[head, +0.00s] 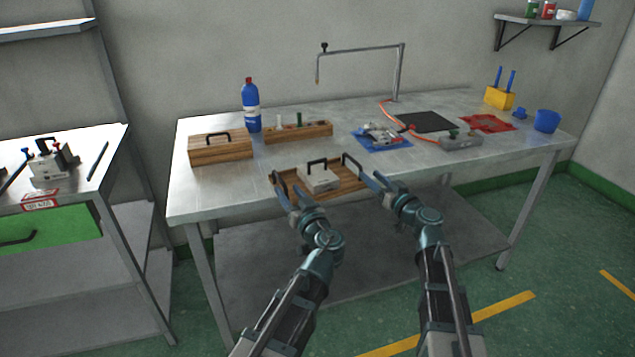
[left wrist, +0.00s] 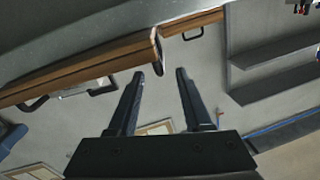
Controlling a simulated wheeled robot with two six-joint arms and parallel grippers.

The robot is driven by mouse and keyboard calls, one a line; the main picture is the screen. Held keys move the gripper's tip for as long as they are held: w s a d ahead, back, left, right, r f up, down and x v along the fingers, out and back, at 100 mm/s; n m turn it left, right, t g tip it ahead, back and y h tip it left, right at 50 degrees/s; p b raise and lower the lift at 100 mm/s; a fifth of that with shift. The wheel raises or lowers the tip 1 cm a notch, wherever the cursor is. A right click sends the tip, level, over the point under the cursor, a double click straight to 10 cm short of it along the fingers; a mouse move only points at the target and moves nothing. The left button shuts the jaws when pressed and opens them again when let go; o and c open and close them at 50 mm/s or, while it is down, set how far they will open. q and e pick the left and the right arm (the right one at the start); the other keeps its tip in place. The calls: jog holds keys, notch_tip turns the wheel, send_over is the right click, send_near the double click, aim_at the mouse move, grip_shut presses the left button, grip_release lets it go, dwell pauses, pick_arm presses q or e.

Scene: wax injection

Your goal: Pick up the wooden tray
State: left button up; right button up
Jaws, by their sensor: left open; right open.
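The wooden tray (head: 352,179) lies at the front edge of the metal table, with a black handle at each end. A pale metal block (head: 318,180) with a black handle sits in it. My left gripper (head: 287,193) is open at the tray's left end, close to the left handle. In the left wrist view the tray's side (left wrist: 90,68) runs in from the left, and its black handle (left wrist: 158,48) is just beyond the open fingertips (left wrist: 160,72). My right gripper (head: 379,182) is open, just right of the tray's right handle (head: 351,162). Contact cannot be told.
A closed wooden box (head: 220,148), a wooden rack (head: 298,133) and a blue bottle (head: 250,108) stand behind the tray. A blue mat (head: 381,143) with metal parts and a grey device (head: 460,141) lie to the right. The table's front right is clear.

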aim_at(276, 173)
pick_arm(q)
jog(key=x, duration=0.8)
jog(key=shift+w+a, duration=0.2)
jog(key=shift+w, duration=0.1)
pick_arm(e)
jog(key=x, duration=0.8)
jog(key=shift+w+a, duration=0.2)
jog(key=shift+w, duration=0.1)
pick_arm(q)
jog(key=shift+c, duration=0.2)
pick_arm(e)
jog(key=shift+c, duration=0.2)
pick_arm(q)
grip_shut()
pick_arm(e)
grip_shut()
